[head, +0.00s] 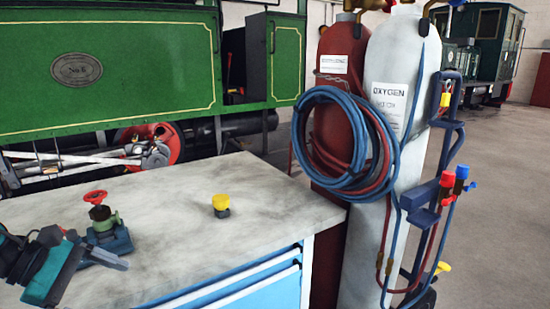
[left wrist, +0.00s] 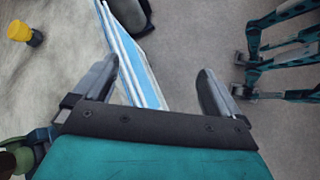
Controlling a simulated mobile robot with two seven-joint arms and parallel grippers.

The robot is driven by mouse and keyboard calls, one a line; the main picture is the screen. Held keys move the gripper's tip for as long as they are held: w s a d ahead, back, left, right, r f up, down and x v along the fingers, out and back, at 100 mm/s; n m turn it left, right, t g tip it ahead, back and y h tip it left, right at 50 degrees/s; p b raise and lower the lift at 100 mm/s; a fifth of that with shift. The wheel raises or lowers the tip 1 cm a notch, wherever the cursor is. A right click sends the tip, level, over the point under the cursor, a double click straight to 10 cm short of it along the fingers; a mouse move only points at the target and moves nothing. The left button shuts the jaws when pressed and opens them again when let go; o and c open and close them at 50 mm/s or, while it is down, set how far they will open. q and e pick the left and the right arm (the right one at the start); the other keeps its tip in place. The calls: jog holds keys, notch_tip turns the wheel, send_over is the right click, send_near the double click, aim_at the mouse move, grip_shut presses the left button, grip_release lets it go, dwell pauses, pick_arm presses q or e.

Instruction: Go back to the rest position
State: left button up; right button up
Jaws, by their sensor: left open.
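My left gripper (left wrist: 157,88) is open and empty, with its two grey fingers wide apart in the left wrist view. Between them show the front edge of the workbench and the floor. In the head view the left gripper (head: 90,252) is at the lower left, over the worktop, close to a green valve with a red handwheel (head: 105,228). Whether they touch is unclear. The valve also shows partly at the lower left of the left wrist view (left wrist: 37,143). My right gripper is not in view.
The grey-topped workbench (head: 165,225) has blue drawers. A small yellow-capped part (head: 221,205) stands on it. Right of the bench stand a red cylinder (head: 338,60) and a white oxygen cylinder (head: 388,230) with coiled hoses (head: 345,150). A green steam tram (head: 140,65) is behind. Open floor lies right.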

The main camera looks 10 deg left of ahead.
pick_arm(q)
jog(key=s+d+f+m+t+y, duration=0.2)
jog(key=f+m, duration=0.4)
jog(key=m, duration=0.4)
jog(key=s+d+f+m+t+y, duration=0.2)
jog(key=d+f+m+t, duration=0.1)
jog(key=f+m, duration=0.4)
jog(key=s+d+f+m+t+y, duration=0.2)
jog(key=f+m, duration=0.5)
jog(key=m, duration=0.5)
jog(key=shift+s+d+f+m+t, duration=0.25)
jog(key=shift+s+d+m+t, duration=0.2)
jog(key=shift+t, duration=0.45)
jog(key=s+d+f+n, duration=0.1)
jog(key=d+n, duration=0.2)
jog(key=s+d+f+n+g, duration=0.1)
jog(key=d+n, duration=0.2)
jog(key=s+d+f+n+g, duration=0.1)
jog(key=d+n, duration=0.2)
jog(key=shift+d+f+y, duration=0.1)
jog(key=shift+f+y, duration=0.2)
jog(key=shift+f, duration=0.05)
